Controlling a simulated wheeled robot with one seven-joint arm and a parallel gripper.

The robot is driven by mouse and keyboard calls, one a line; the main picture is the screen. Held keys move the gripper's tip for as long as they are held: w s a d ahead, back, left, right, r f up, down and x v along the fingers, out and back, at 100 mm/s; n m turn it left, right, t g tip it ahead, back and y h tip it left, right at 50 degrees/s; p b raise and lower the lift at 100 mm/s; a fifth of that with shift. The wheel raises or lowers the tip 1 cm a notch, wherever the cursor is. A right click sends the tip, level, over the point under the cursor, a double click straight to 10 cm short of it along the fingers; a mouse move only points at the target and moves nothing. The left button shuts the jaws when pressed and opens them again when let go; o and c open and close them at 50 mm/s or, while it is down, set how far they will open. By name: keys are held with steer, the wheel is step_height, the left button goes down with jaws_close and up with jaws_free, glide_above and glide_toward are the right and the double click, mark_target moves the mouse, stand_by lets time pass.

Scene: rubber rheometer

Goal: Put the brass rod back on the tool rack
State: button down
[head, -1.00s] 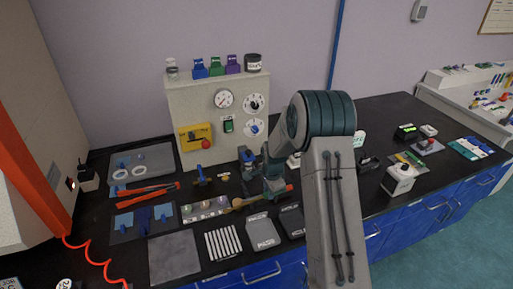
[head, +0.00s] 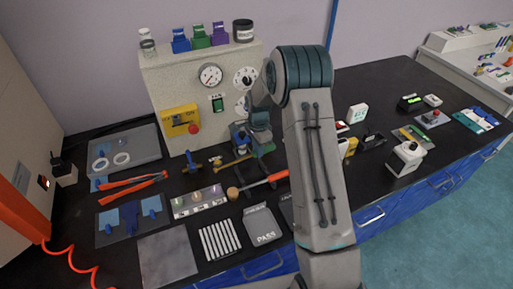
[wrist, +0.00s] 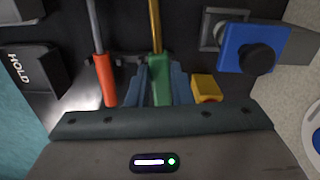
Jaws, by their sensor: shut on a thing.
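The brass rod (wrist: 155,30) has a green handle (wrist: 160,92). In the wrist view my gripper (wrist: 160,78) is shut on this handle, with a blue finger on each side. The rod's shaft points away from the gripper toward the top of that view. In the head view the brass shaft (head: 235,161) shows left of my gripper (head: 262,148), in front of the grey machine. A dark, low bracket that looks like the tool rack (wrist: 127,62) lies beside the handle. I cannot tell whether the rod touches it.
A red-handled tool (wrist: 104,78) lies parallel on the left, also in the head view (head: 268,181). A yellow block (wrist: 206,88) sits close right of the gripper. A blue block with a black knob (wrist: 252,50) is further right. The HOLD tray (wrist: 35,68) is at left.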

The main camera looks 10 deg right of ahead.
steer(key=shift+a+f+b, duration=0.1)
steer(key=shift+f+b, duration=2.15)
steer(key=shift+f, duration=0.45)
steer(key=shift+c, duration=1)
jaws_free()
step_height(320, 180, up, 13)
steer(key=shift+f+b, duration=0.1)
steer(key=shift+b, duration=0.9)
steer(key=shift+r, duration=0.55)
